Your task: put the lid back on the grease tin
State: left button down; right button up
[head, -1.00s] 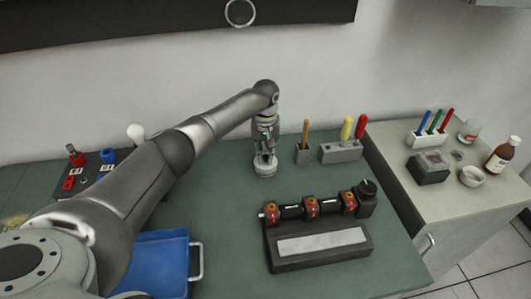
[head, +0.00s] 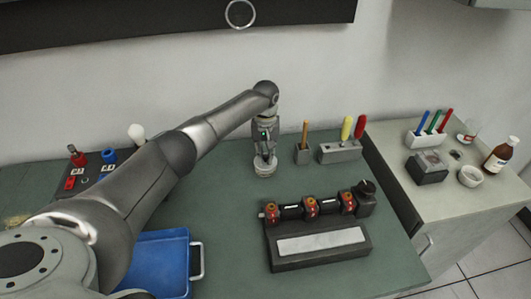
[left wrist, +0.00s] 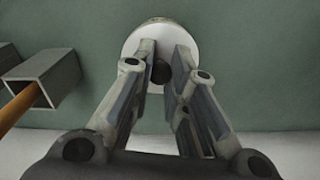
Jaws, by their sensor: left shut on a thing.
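My left gripper (head: 265,160) points down at the back of the green bench. It is shut on the dark knob (left wrist: 160,73) of a round white lid, which sits between the fingertips in the left wrist view. The pale lid (left wrist: 133,46) shows around the fingers. In the head view a white round shape, the lid or the grease tin (head: 265,171), is right under the fingertips at bench level. The fingers hide much of it, and I cannot tell whether the lid is seated on the tin. My right gripper is out of view.
A small grey holder (head: 303,155) with a wooden-handled tool stands close to the right of the gripper. A grey block (head: 340,153) with yellow and red handles is beyond it. A blue tray (head: 160,262) and a black device (head: 320,245) lie nearer the front.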

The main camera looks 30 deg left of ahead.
pick_arm(q)
jog(key=shift+f, duration=0.15)
dwell(0.9)
jog(key=shift+p, duration=0.55)
dwell(0.5)
jog(key=c, duration=0.9)
grip_release()
jog(key=shift+o, duration=0.2)
jog(key=shift+r+p, duration=3.5)
jog(key=shift+p, duration=0.25)
